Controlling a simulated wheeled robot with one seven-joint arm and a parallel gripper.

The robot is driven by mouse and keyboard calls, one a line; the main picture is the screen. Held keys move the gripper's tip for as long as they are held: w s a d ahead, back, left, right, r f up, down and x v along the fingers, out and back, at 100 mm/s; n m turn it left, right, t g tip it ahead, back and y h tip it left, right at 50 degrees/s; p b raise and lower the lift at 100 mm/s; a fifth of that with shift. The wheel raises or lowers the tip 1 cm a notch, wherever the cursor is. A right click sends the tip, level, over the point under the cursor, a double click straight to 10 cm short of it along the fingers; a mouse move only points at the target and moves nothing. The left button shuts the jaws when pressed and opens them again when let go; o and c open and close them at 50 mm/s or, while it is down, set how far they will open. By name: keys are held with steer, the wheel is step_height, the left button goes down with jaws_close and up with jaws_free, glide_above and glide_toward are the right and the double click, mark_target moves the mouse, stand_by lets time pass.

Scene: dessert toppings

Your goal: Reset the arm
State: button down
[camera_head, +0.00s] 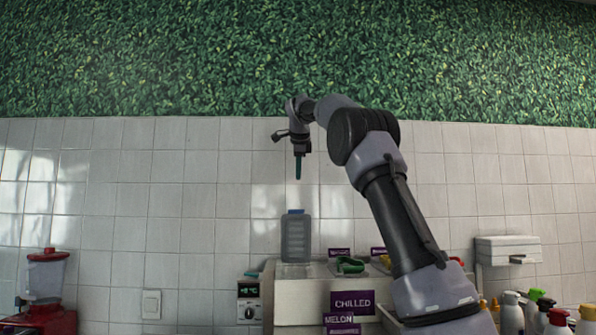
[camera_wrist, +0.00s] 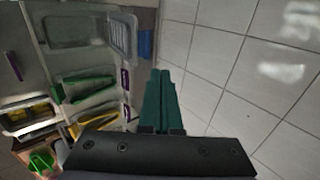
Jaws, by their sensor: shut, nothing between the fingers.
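My gripper (camera_head: 298,170) hangs pointing down in front of the tiled wall, with my arm reaching up from the lower right. Its green fingers are together, with nothing between them. The shut fingers also show in the wrist view (camera_wrist: 160,85), over the edge between the counter and the wall. In the head view the gripper is above a grey container with a blue top (camera_head: 296,238) and apart from it.
A counter unit with a purple CHILLED sign (camera_head: 352,303) stands below. Green tongs (camera_head: 350,265) lie on top. Several bottles (camera_head: 545,315) stand at the right, a red blender (camera_head: 46,280) at the left. The space around the gripper is clear.

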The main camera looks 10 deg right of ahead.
steer(key=s+d+f+n+y, duration=0.1)
steer(key=s+f+n, duration=0.25)
steer(key=s, duration=0.75)
steer(key=s+f+n+y, duration=0.2)
steer(key=s+n, duration=0.3)
steer(key=s, duration=0.6)
steer(key=s+a+f+n, duration=0.2)
steer(key=s+f+n, duration=0.5)
steer(key=s+f, duration=1.1)
steer(key=s, duration=0.3)
steer(key=shift+g+y, duration=0.3)
steer(key=c, duration=1.2)
jaws_free()
steer(key=shift+s+f+n, duration=0.25)
steer(key=shift+s+f, duration=0.15)
steer(key=shift+f, duration=0.25)
steer(key=shift+c, duration=0.2)
steer(key=shift+o, duration=0.4)
steer(key=shift+s+f, duration=0.15)
steer(key=shift+f, duration=0.15)
